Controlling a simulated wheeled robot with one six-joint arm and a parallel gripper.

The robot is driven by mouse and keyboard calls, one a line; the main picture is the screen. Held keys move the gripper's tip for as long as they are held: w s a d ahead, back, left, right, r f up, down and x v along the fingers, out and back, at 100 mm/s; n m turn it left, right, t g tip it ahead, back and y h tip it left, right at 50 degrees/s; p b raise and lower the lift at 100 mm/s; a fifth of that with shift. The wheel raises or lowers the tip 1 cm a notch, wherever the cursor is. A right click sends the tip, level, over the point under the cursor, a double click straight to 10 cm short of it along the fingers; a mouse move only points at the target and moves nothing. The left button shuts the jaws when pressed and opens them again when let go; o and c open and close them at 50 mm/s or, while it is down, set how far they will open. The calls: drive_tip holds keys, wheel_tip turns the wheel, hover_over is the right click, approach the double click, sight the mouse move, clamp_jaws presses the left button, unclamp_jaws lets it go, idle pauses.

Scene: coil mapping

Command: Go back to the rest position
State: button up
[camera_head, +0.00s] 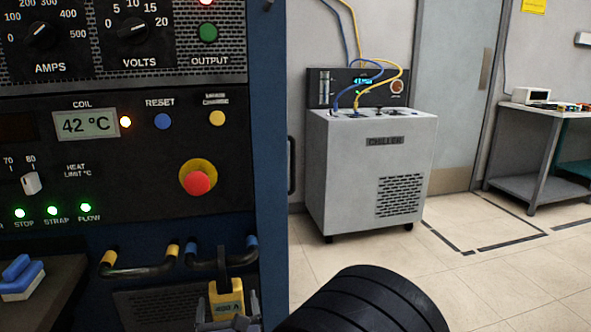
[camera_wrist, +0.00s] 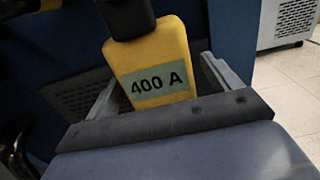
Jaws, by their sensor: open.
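A yellow block labelled "400 A" (camera_head: 226,294) with a black upper part stands at the lower front of the blue cabinet. It also shows large in the wrist view (camera_wrist: 152,62), slightly tilted there. My gripper (camera_head: 228,312) is at this block, with one finger on each side. In the wrist view my gripper (camera_wrist: 165,85) is open, with a visible gap between the right finger and the block. The left finger is close to the block's edge, and I cannot tell whether it touches. The block's lower end is hidden behind the gripper body.
The control panel (camera_head: 140,195) shows 42 °C, with a red emergency button (camera_head: 198,182). Two black handles with yellow (camera_head: 140,268) and blue (camera_head: 221,260) ends stick out close above the block. A grey chiller (camera_head: 365,165) stands behind right. Floor (camera_head: 500,285) is clear at right.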

drive_tip(key=shift+f+b, duration=0.6)
drive_tip(key=shift+b, duration=0.05)
drive_tip(key=shift+s+f, duration=0.2)
drive_tip(key=shift+s, duration=0.05)
drive_tip(key=p+v, duration=0.2)
drive_tip(key=v, duration=0.8)
drive_tip(key=b+x, duration=0.2)
drive_tip(key=x, duration=0.7)
drive_tip(key=shift+w, duration=0.4)
drive_tip(key=r+p, duration=0.2)
drive_tip(key=shift+w+a+r, duration=0.1)
drive_tip(key=shift+w+r, duration=0.25)
drive_tip(key=shift+r+p, duration=0.35)
drive_tip(key=shift+p, duration=0.25)
drive_tip(key=v, duration=1.4)
drive_tip(key=shift+b, duration=0.3)
drive_tip(key=shift+a+f, duration=0.1)
